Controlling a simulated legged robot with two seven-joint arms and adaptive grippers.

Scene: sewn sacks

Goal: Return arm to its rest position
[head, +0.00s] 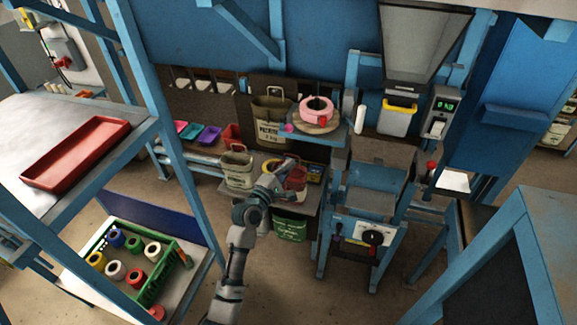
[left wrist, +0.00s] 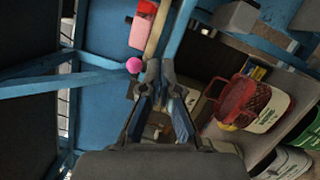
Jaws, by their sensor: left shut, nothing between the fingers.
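My left arm rises from the bottom of the head view. Its gripper (head: 287,165) is over the small shelf, in front of the red basket (head: 297,180) and right of an open sack (head: 237,170). In the left wrist view the two fingers (left wrist: 161,70) are close together at their tips, with nothing seen between them. The red basket (left wrist: 250,102) is to their right there, apart from them. My right gripper is in neither view.
A blue-framed machine (head: 372,195) stands to the right. A rack with a red tray (head: 78,152) and a green crate (head: 182,262) stands left.

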